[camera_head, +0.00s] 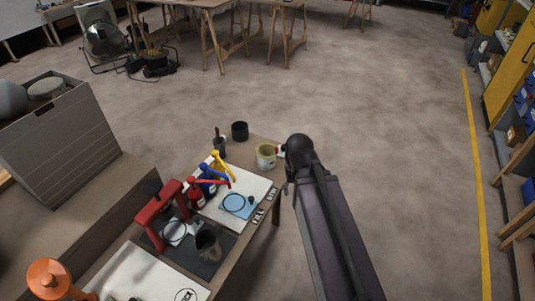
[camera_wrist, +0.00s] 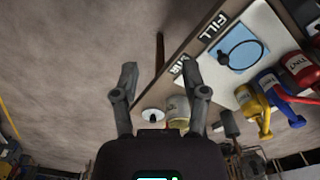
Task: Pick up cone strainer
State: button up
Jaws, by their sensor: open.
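A white round piece with a dark centre (camera_wrist: 152,115), which looks like the cone strainer, shows between my fingers in the wrist view, beside a cream cup (camera_wrist: 178,108). In the head view a small white and red patch (camera_head: 281,150) sits to the right of the same cup (camera_head: 265,157), partly hidden by my arm; I cannot tell surely that it is the strainer. My gripper (camera_wrist: 161,70) is open, with nothing between its fingertips. It is near the table's corner, apart from the cup.
A large box (camera_head: 60,150) stands left. Shelves (camera_head: 515,130) line the right. The floor between is clear.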

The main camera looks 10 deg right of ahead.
jog(key=shift+o, duration=0.6)
notch_tip(320, 180, up, 5)
jog(key=m+p, duration=0.5)
jog(key=m, duration=0.2)
send_over(277, 148)
jog(key=shift+a+f, duration=0.1)
jog(key=shift+a, duration=0.2)
jog(key=shift+f, duration=0.15)
notch_tip(277, 148, down, 8)
jog(key=b, duration=0.8)
jog(key=shift+f+b, duration=0.15)
jog(key=shift+b, duration=0.2)
jog(key=shift+f, duration=0.1)
jog(key=shift+w+d+f+b, duration=0.1)
jog(key=shift+d+f+b, duration=0.05)
jog(key=shift+f+b, duration=1.15)
jog(key=shift+d+f+b, duration=0.1)
jog(key=shift+f+b, duration=1.1)
jog(key=shift+b, duration=0.1)
